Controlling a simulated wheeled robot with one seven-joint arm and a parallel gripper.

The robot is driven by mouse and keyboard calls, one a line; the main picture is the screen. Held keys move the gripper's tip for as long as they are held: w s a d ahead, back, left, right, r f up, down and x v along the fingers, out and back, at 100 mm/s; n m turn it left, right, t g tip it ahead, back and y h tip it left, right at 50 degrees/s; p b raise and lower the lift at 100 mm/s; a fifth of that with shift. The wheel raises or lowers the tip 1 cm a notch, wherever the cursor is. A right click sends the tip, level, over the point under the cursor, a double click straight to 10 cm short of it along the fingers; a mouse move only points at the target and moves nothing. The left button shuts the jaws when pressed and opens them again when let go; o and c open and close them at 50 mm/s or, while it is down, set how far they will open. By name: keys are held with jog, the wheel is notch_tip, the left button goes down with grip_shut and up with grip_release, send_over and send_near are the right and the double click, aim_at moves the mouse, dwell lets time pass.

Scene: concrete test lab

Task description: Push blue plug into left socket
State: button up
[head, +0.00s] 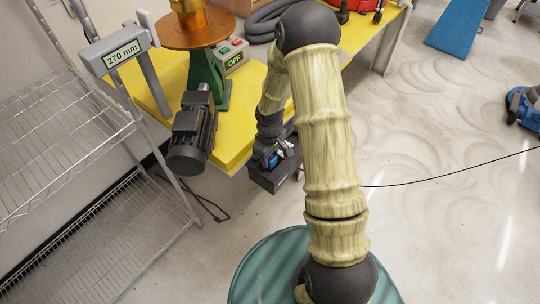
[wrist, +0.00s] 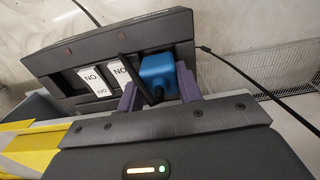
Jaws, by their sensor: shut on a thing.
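The blue plug (wrist: 157,69) is between the two purple fingers of my gripper (wrist: 158,90) in the wrist view. My gripper is shut on it. A black cord hangs from the plug between the fingers.
The yellow table (head: 240,140) carries a motor (head: 193,130), a green stand (head: 207,80) and an "OFF" switch box (head: 232,57). A wire rack (head: 70,150) stands at left. A black cable (head: 440,174) runs right from the box area over open floor.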

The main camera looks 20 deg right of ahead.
dwell(0.3)
jog(key=o, duration=1.1)
jog(key=shift+f, duration=0.1)
jog(key=shift+s+r+p, duration=0.1)
jog(key=shift+r+p, duration=0.45)
jog(key=shift+r, duration=0.15)
jog(key=shift+r+p, duration=1.55)
jog(key=shift+r, duration=0.3)
